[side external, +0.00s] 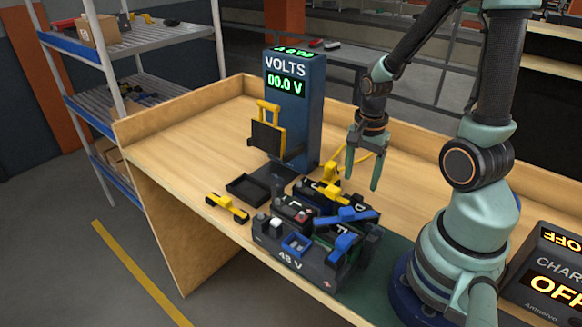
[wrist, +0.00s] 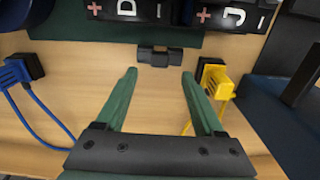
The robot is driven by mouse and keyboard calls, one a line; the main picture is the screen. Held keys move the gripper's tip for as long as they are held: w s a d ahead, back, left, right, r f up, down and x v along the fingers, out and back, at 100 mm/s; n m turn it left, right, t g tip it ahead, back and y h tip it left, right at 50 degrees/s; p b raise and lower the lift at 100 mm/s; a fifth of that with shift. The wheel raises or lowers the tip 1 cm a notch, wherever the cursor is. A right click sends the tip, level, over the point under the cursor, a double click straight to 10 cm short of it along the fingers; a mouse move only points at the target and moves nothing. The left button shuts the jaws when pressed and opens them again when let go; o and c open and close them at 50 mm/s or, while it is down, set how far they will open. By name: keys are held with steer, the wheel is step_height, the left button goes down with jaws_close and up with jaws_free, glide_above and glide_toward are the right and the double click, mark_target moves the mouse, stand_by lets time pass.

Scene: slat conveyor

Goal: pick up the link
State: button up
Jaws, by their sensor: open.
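A small black link (wrist: 158,57) with two thicker ends lies on the wooden bench in the wrist view, beside the edge of the dark green mat. It lies just beyond my fingertips, roughly centred between them. My gripper (wrist: 160,74) is open and empty. In the side external view my gripper (side external: 362,182) points down behind the battery group, and I cannot make out the black link there. How high the fingertips are above the bench is hard to tell.
Batteries (wrist: 235,16) stand beyond the link. A yellow plug (wrist: 214,78) with a cable is close to my right finger. A blue plug (wrist: 18,70) with a cable lies at left. The blue volts meter (side external: 292,105) and charger (side external: 550,275) flank the area.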

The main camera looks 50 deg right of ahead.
mark_target(357, 196)
steer(key=shift+a+f, duration=0.15)
steer(key=shift+f, duration=2.4)
jaws_close()
